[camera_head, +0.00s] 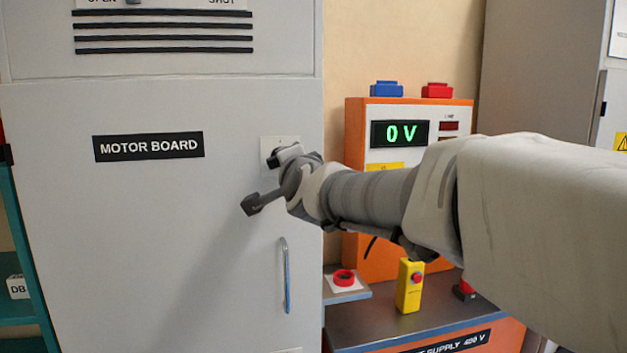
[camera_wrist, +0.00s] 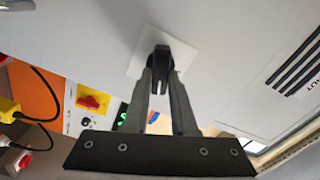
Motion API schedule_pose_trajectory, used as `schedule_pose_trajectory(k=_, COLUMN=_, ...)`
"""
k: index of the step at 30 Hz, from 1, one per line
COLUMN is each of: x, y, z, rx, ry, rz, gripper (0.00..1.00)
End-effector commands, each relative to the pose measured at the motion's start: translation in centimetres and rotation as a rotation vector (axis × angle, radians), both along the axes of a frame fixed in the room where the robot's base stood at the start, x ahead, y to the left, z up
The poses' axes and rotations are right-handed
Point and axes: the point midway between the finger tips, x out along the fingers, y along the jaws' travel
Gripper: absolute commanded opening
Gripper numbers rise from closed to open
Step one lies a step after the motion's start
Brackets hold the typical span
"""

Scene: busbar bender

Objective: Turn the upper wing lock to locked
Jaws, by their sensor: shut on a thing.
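The upper wing lock is a black wing (camera_wrist: 160,62) on a white square plate (camera_wrist: 182,52) in the wrist view. In the head view its plate (camera_head: 280,143) is near the right edge of the grey cabinet door labelled MOTOR BOARD (camera_head: 148,146). My gripper (camera_wrist: 160,78) is shut on the wing, one finger on each side of it. In the head view my gripper (camera_head: 279,158) reaches the plate from the right and hides most of the wing. I cannot read the wing's turned position or any locked mark.
A blue door handle (camera_head: 286,275) is below the lock. An orange supply unit (camera_head: 355,140) reading 0 V stands right of the cabinet, behind my arm. A yellow box with a red button (camera_head: 409,290) and a red button on a plate (camera_head: 344,278) are below.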

Motion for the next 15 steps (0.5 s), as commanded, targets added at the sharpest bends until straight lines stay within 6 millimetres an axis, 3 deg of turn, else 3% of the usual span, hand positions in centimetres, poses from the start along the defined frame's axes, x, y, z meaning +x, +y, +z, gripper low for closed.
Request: schedule_pose_trajectory(k=15, x=0.03, y=-0.02, z=-0.27, rx=0.313, ry=0.089, rz=0.0, gripper=0.0)
